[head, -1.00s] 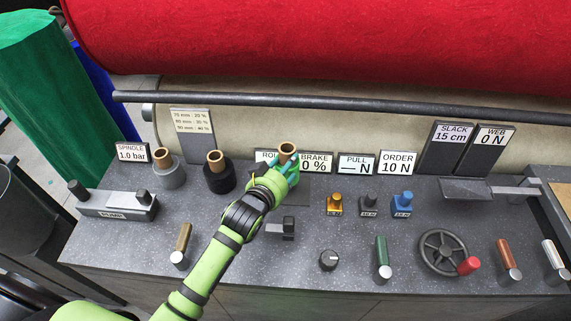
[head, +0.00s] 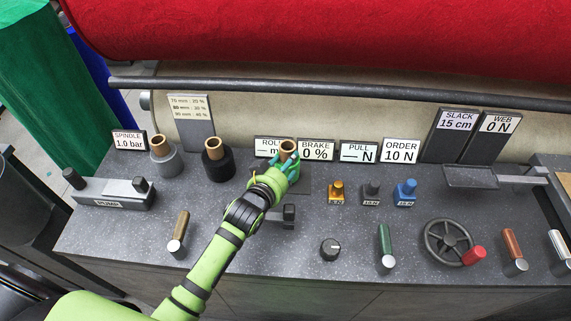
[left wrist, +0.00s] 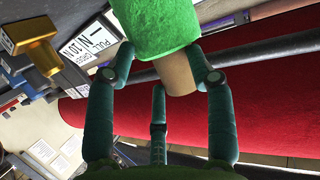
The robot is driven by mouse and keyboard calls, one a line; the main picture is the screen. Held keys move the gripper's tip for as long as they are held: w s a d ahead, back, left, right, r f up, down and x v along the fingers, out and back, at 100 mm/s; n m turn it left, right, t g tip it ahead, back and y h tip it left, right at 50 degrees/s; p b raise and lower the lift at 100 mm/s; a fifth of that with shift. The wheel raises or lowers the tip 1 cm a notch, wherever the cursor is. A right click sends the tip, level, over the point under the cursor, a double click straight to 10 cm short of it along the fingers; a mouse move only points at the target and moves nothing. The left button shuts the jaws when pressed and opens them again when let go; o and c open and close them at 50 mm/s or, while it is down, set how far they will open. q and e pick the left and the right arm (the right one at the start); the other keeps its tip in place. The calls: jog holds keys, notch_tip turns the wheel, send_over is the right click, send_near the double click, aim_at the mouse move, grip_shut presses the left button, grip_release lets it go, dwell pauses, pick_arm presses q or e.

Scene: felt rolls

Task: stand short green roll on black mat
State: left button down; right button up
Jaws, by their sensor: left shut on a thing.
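The short green roll (head: 293,170) has a tan cardboard core standing up from its top. It is upright in my left gripper (head: 283,166), over or on the black mat (head: 304,179), a dark flat patch on the grey console. The fingers and arm hide its lower part, so I cannot tell whether it touches the mat. In the left wrist view the roll (left wrist: 158,25) and its core show between the fingers of my left gripper (left wrist: 165,75), which are shut on it. My right gripper is not in view.
A black roll (head: 217,165) and a grey roll (head: 167,162) stand to the left. Display signs (head: 317,151) stand close behind. A handwheel (head: 448,242) and levers occupy the front right.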

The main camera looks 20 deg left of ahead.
pick_arm(q)
jog(key=shift+f+b, duration=0.35)
jog(key=shift+f, duration=0.1)
jog(key=shift+c, duration=1.9)
grip_release()
notch_tip(320, 180, up, 10)
